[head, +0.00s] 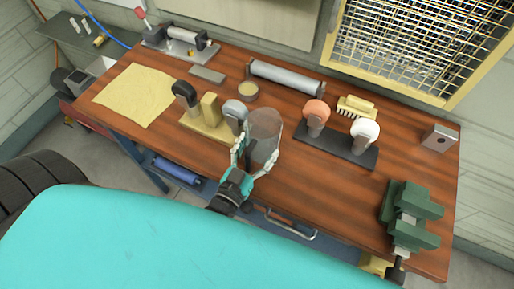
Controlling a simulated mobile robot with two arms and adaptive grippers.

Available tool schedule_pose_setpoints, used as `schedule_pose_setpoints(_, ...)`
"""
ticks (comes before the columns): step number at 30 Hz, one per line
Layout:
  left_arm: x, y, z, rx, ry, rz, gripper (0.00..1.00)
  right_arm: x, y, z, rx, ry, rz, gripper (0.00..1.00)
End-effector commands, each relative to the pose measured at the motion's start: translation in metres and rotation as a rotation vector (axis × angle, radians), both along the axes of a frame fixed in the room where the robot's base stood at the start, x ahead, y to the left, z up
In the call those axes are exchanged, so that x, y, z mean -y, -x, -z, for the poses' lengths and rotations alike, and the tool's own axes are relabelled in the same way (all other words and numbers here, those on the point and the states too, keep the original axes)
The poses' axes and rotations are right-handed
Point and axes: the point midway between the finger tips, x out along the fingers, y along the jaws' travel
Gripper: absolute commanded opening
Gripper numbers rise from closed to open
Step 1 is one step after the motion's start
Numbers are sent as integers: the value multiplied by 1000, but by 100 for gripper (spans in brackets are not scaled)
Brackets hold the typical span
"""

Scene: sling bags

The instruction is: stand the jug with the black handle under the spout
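A clear, greyish jug-like vessel (265,126) is near the middle of the bench. My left gripper (257,148) reaches up from below, its fingers spread along both sides of the vessel. I cannot tell whether they press on it or whether it touches the bench. A black rounded, handle-like part (184,92) rises at the left end of a tan base (203,126). A grey rounded part (235,113) is at that base's right end, close to the vessel. I cannot make out a spout for certain. My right gripper is not in view.
A tan block (211,108) stands on the tan base. A dark base (337,147) with orange and white knobs is to the right. A roller (287,76), a brush (356,106), a round tin (248,91) and a green vise (410,215) surround bare bench (320,195).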

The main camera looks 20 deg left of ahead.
Motion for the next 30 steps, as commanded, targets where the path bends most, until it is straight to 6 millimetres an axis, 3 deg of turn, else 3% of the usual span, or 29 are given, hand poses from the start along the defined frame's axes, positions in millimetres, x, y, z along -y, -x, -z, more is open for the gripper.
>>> schedule_pose_setpoints(4,0,0,0,1,-1,0,92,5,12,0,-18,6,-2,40)
schedule_pose_setpoints(14,0,0,-6,2,-1,0,92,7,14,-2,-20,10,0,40)
schedule_pose_setpoints(30,-5,101,-2,-3,-1,1,92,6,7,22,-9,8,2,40)
